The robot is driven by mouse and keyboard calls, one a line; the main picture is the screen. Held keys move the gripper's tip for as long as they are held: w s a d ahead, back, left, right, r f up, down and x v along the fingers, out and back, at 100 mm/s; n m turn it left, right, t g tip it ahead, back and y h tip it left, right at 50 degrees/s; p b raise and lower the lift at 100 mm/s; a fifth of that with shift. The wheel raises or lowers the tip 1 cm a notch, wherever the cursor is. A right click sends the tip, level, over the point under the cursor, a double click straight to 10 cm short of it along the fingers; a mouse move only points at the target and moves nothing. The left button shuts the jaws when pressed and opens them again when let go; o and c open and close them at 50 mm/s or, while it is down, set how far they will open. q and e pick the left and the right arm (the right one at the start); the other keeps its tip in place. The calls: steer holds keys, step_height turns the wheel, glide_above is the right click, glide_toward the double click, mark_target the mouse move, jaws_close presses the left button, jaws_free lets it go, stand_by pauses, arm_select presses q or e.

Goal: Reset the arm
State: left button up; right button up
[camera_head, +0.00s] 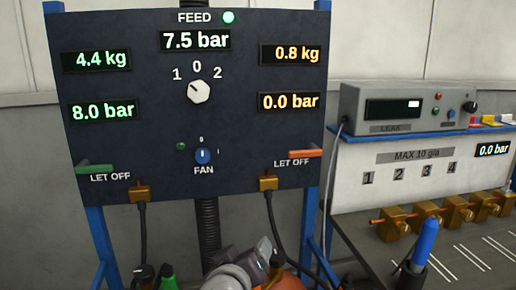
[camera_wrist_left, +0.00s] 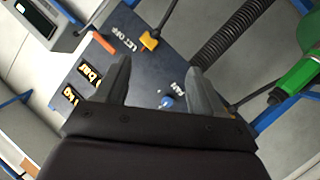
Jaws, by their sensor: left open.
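My left gripper (camera_wrist_left: 157,66) is open in the left wrist view, with nothing between its two dark fingers. Beyond it lies the dark panel (camera_wrist_left: 135,75), tilted in this view. The blue fan knob (camera_wrist_left: 166,102) shows between the fingers, and the orange let-off lever (camera_wrist_left: 103,42) is left of them. In the head view a grey rounded part with a dark bracket shows at the bottom centre; I cannot tell whether it is my arm. No gripper fingers are clear there, and my right gripper is not in view.
The control panel (camera_head: 120,60) stands on blue posts, with a selector knob (camera_head: 199,91), a green lever (camera_head: 94,169) and hanging hoses. At right are a leak tester (camera_head: 405,108) and a bench with brass blocks (camera_head: 425,217) and a blue-handled tool (camera_head: 426,240).

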arm_select(q)
steer(key=s+a+f+m+g, duration=0.2)
steer(key=s+f+m+g, duration=0.15)
steer(key=f, duration=0.35)
steer(key=s+a+f+m+g, duration=0.2)
steer(key=s+f+g, duration=0.2)
steer(key=f, duration=0.3)
steer(key=s+a+f+g+y, duration=0.3)
steer(key=s+a+f+g, duration=0.3)
steer(key=s+a, duration=0.5)
step_height(320, 180, up, 14)
steer(key=w+a+p, duration=0.1)
steer(key=p, duration=1.4)
steer(key=shift+w+a+r+n+t+p, duration=0.15)
steer(key=shift+w+a+n+t+p, duration=0.1)
steer(key=shift+n+t+p, duration=0.15)
